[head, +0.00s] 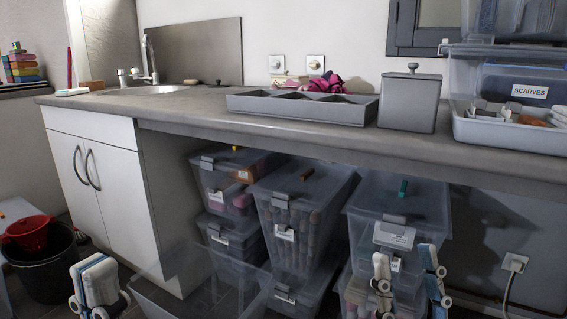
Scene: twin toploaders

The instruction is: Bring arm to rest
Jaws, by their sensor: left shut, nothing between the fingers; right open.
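My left gripper (97,283) shows at the bottom left of the head view, in front of the white cabinet (110,195). It is shut, with nothing between its fingers. My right gripper (409,272) shows at the bottom right, in front of the stacked clear bins. Its two fingers are spread apart and empty. Both grippers are low, below the level of the counter top. The arms behind them are cut off by the bottom edge of the picture.
The grey counter (175,108) carries a divided tray (300,108), a lidded canister (410,100) and a scarves box (525,85). Lidded bins (300,215) stand stacked under it. An open clear bin (200,295) lies between my grippers. A black bucket (50,270) stands far left.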

